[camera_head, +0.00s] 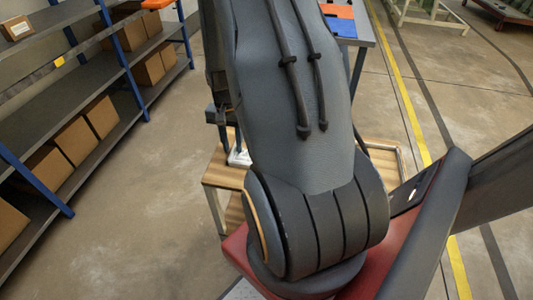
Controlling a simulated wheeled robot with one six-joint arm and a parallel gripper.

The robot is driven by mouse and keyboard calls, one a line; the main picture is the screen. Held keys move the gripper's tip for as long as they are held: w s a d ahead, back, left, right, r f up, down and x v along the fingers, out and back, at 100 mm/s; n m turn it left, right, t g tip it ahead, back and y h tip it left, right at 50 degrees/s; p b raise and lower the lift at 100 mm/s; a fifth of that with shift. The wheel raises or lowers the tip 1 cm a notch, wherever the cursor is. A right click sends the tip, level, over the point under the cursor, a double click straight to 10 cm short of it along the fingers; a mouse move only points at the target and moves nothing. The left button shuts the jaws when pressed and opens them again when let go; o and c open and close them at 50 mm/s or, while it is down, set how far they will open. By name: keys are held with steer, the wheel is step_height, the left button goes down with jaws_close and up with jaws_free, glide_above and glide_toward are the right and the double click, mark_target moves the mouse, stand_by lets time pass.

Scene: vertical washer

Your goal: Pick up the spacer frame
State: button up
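My own arm fills the middle of the head camera view and blocks much of what lies behind it. Dark parts of mine show past its left edge, above a low wooden-topped table (218,174). My gripper is mostly or wholly hidden there, and its fingers cannot be made out. No spacer frame can be clearly identified. A thin pale edge (402,160) shows right of my arm at the table; I cannot tell whether it is the frame or the table's rim. A small white object (239,158) stands at the table's left part, partly hidden.
A blue-and-grey shelf rack (115,70) with cardboard boxes (75,140) stands at the left. A grey table with a blue bin (340,27) and an orange bin is behind my arm. Open floor (140,215) lies between rack and wooden table. A yellow line (405,90) runs along the right.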

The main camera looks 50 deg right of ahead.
steer(key=shift+c, duration=0.3)
jaws_close()
step_height(320, 180, up, 10)
steer(key=b, duration=0.1)
stand_by(0.6)
